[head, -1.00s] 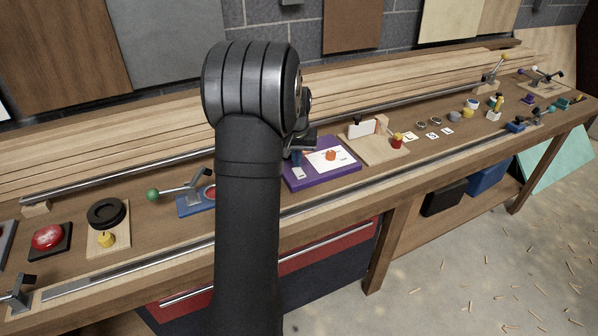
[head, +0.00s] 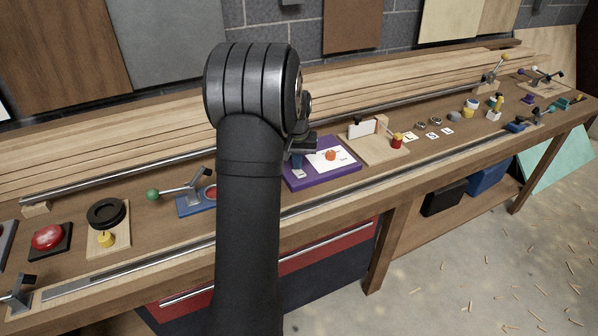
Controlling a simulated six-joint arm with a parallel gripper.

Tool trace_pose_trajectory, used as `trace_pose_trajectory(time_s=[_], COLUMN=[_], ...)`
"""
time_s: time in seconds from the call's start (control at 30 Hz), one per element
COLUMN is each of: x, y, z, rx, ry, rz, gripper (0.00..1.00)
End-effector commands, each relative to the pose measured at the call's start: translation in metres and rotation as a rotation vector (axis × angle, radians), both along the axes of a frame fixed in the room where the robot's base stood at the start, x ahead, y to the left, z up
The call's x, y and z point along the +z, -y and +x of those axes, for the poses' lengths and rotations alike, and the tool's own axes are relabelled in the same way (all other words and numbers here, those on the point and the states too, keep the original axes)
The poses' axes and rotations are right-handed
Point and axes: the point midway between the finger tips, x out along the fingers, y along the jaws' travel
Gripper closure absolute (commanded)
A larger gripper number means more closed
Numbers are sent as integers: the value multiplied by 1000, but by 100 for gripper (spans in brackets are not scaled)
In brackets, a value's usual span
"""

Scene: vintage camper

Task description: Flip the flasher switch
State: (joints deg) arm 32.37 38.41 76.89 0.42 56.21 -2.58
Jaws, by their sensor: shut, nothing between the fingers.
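A purple board (head: 322,180) lies on the workbench just right of my arm. It carries a white plate with an orange dome (head: 330,155), which looks like the flasher lamp. A small pale part that looks like the switch (head: 299,174) sits near the board's front left corner. My gripper (head: 296,161) points down over the left part of the board, just behind the pale part. My arm hides some of the gripper. The fingers are small and dark; they are shut and hold nothing. I cannot tell whether they touch the switch.
A wooden board with a white panel (head: 361,128) stands right of the purple board. A blue base with a green-knobbed lever (head: 153,195) is on the left, partly behind my arm. A metal rail (head: 400,165) runs along the bench's front edge.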

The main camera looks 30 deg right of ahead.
Motion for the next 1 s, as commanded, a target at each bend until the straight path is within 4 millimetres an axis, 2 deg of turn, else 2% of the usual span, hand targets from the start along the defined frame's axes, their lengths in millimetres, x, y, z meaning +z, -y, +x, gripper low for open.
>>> trace_pose_trajectory(time_s=[0.7, 1.0], x=[59, 68], y=[0, 0], z=[1, 0], rx=[0, 0], ry=[3, 2], rz=[-2, -1], gripper=[100, 100])
